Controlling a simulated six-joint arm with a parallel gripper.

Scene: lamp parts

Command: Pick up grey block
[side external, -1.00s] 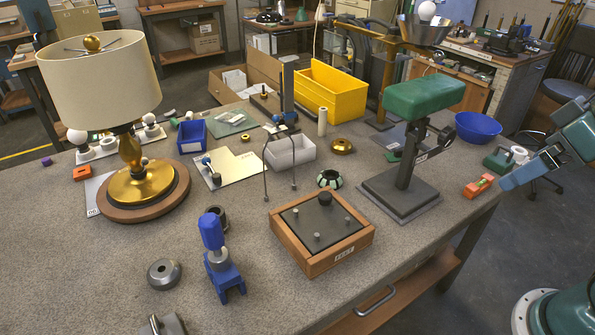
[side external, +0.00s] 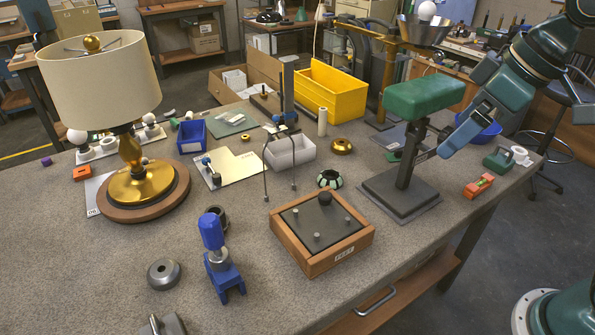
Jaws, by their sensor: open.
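No single thing stands out clearly as the grey block. A dark grey piece (side external: 162,325) at the bottom edge is cut off by the frame. A wooden tray (side external: 345,251) at the centre front holds a grey plate (side external: 312,222) with small pegs and a dark knob (side external: 325,198) on it. My gripper (side external: 446,143) is at the upper right, just right of the green padded stand (side external: 424,97). It is open, and nothing shows between its fingers. It is well to the right of the tray and above the table.
A brass-based lamp (side external: 130,178) stands at the left. A blue clamp (side external: 222,265) and a grey ring (side external: 164,273) are in front. A white bin (side external: 290,152), yellow bin (side external: 335,92) and blue bowl (side external: 488,132) stand farther back. The left front tabletop is mostly clear.

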